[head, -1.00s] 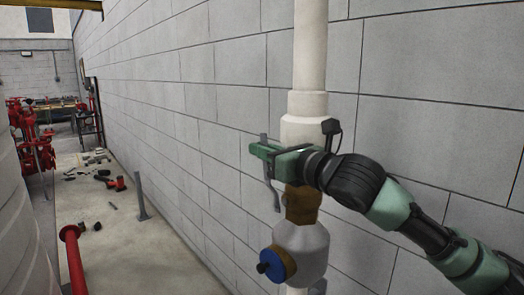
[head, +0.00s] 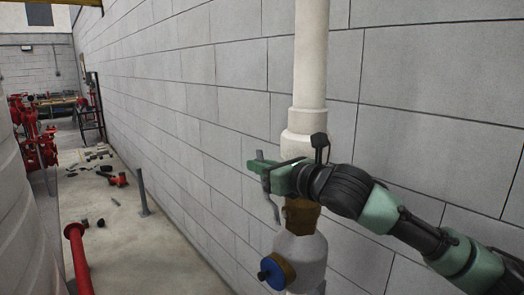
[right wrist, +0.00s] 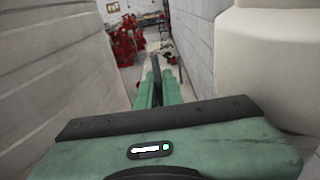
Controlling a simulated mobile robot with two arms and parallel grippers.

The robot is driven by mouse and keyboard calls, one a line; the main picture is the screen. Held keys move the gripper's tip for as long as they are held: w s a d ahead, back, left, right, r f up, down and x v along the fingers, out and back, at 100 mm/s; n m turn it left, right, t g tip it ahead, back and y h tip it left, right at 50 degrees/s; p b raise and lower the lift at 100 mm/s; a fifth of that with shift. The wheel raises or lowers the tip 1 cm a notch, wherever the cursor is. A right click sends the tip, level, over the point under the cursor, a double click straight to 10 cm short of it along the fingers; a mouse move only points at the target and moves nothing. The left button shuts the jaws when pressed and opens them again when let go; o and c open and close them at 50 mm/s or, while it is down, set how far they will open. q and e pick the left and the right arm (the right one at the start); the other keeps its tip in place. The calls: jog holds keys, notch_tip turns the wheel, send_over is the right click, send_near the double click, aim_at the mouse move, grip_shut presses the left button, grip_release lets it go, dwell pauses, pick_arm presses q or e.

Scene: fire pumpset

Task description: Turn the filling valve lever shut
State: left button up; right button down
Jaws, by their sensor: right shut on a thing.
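The filling valve lever (head: 270,199) is a thin grey bar standing near upright, slightly tilted, beside the pale vertical pipe. My right gripper (head: 262,172) reaches in from the right and is shut on this lever. The lever's ends show above and below the green fingers. In the right wrist view the lever (right wrist: 156,68) stands dark between the tips of the two fingers (right wrist: 158,88). The brown valve body (head: 301,217) sits on the pipe just below the hand, partly hidden by it. My left gripper is not in view.
The pale pipe (head: 310,65) runs up along the grey block wall (head: 430,85). A blue cap (head: 273,271) sticks out below the valve. The floor (head: 165,255) between is clear.

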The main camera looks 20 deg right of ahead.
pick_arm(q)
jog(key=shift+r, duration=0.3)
pick_arm(e)
jog(key=shift+a+f, duration=0.15)
jog(key=shift+f, duration=0.35)
jog(key=c, duration=1.6)
grip_release()
jog(key=shift+o, duration=0.2)
jog(key=shift+a+r, duration=0.1)
jog(key=shift+r, duration=0.1)
